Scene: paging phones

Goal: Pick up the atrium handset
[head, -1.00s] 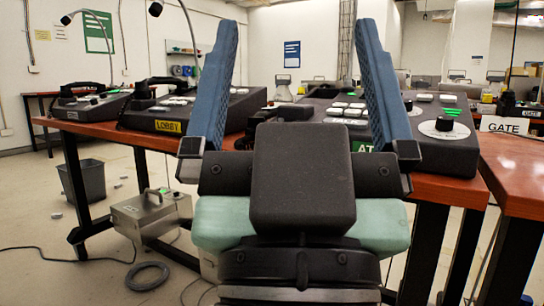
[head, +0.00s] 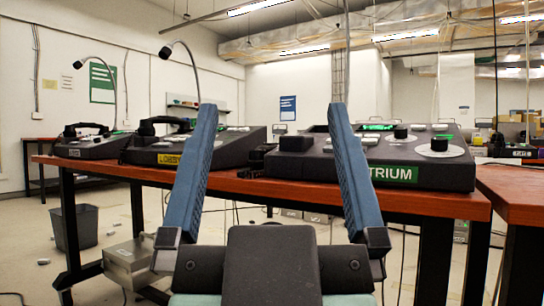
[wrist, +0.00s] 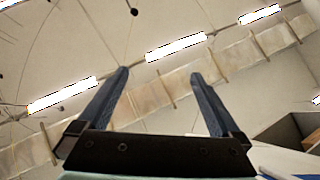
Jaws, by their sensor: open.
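The atrium console (head: 400,175) is a dark desk unit with a green ATRIUM label, on the red-brown table right of centre in the head view. A black blocky piece at its left end (head: 296,143) looks like the near end of the atrium handset, with a coiled cord beside it; the rest of the handset is hard to make out. My gripper (head: 273,108) is open and empty, its blue fingers pointing up on the near side of the table. The right finger covers part of the console. In the wrist view my gripper (wrist: 160,75) has only ceiling between its fingers.
The lobby console (head: 190,152), with a yellow label and gooseneck microphone, stands left of the atrium console. Another similar phone (head: 93,145) is farther left. The table's front edge (head: 290,193) lies beyond my gripper. A second table (head: 515,190) adjoins at right.

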